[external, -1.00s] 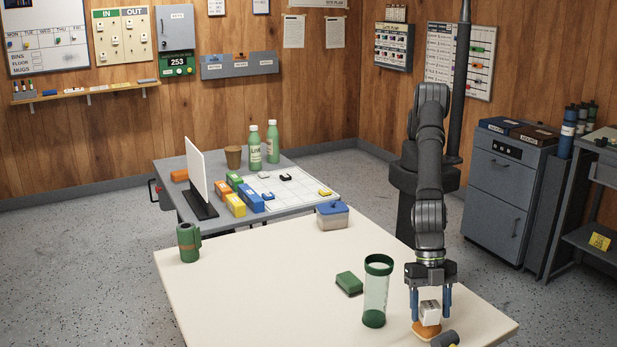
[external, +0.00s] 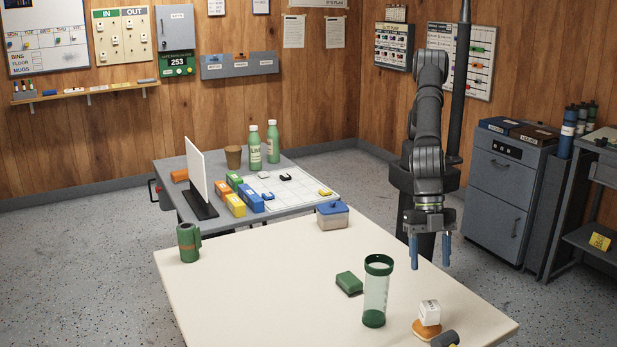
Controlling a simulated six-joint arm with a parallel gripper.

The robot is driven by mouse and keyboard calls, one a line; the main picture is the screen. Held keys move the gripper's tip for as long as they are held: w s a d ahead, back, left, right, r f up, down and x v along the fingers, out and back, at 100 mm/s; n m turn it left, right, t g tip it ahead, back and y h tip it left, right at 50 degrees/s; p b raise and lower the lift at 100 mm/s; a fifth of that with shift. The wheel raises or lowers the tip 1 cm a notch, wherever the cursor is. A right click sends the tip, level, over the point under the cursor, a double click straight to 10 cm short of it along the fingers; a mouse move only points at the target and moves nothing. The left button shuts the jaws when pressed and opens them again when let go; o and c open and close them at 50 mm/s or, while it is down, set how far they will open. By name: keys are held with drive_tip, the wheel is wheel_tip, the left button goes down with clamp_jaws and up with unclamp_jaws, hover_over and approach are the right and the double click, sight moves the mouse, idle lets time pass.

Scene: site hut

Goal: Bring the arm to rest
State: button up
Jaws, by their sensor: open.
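My gripper (external: 430,267) hangs above the right part of the cream table (external: 270,275), pointing down. Its two blue fingers are apart with nothing between them. Below and in front of it, a small white block (external: 429,312) rests on an orange piece (external: 427,329) on the table. The gripper is clear of both.
A clear tube with green ends (external: 375,292) stands left of the white block, with a green block (external: 349,283) beside it. A dark cylinder (external: 445,339) lies at the front edge. A blue-lidded tub (external: 332,215) and green canister (external: 188,242) stand farther left.

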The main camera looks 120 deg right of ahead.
sight(433, 308)
drive_tip(key=x, duration=1.2)
drive_tip(key=shift+f, duration=0.1)
drive_tip(key=shift+r, duration=1.7)
